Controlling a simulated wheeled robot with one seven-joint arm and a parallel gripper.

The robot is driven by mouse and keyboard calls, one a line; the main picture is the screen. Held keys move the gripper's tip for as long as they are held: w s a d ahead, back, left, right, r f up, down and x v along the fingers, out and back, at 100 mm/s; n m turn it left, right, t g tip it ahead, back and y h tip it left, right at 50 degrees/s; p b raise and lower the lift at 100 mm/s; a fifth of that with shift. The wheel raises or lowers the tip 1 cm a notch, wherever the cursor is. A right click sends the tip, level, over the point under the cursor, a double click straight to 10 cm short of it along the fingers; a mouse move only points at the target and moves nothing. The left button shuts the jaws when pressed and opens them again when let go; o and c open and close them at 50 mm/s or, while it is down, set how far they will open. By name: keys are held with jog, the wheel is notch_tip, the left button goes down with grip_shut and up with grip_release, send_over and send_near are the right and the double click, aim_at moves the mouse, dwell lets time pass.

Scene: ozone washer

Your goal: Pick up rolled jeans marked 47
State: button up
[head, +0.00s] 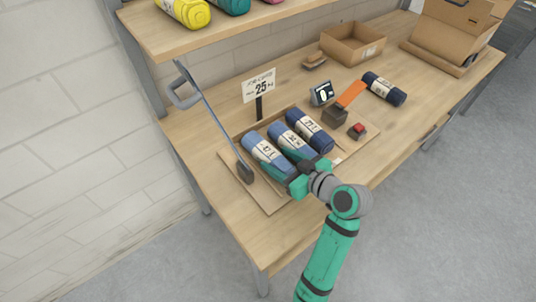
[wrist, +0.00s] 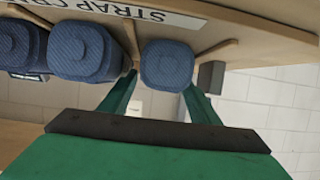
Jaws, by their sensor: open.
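The rolled jeans marked 47 (head: 268,155) are a blue roll with a white label, leftmost of three rolls in a shallow wooden tray (head: 273,207). In the wrist view a blue roll end (wrist: 167,65), apparently this roll, lies between the two green fingertips. My gripper (head: 298,182) is at the near end of the rolls in the head view and is open. It also shows in the wrist view (wrist: 161,82), with one finger on each side of the roll end. Whether the fingers touch it I cannot tell. My gripper partly hides the near roll ends.
A middle roll (head: 291,141) and a darker right roll (head: 311,130) lie close beside it. A long-handled lever with a dark base (head: 246,172) stands to the left. A sign (head: 259,86) stands behind. Another dark roll (head: 384,88) and a box (head: 352,43) are farther right.

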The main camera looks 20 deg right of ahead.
aim_at(271, 156)
jog(key=x, duration=0.3)
jog(key=shift+w+a, duration=0.15)
jog(key=shift+a, duration=0.15)
jog(key=shift+d, duration=0.1)
jog(key=c, duration=1.1)
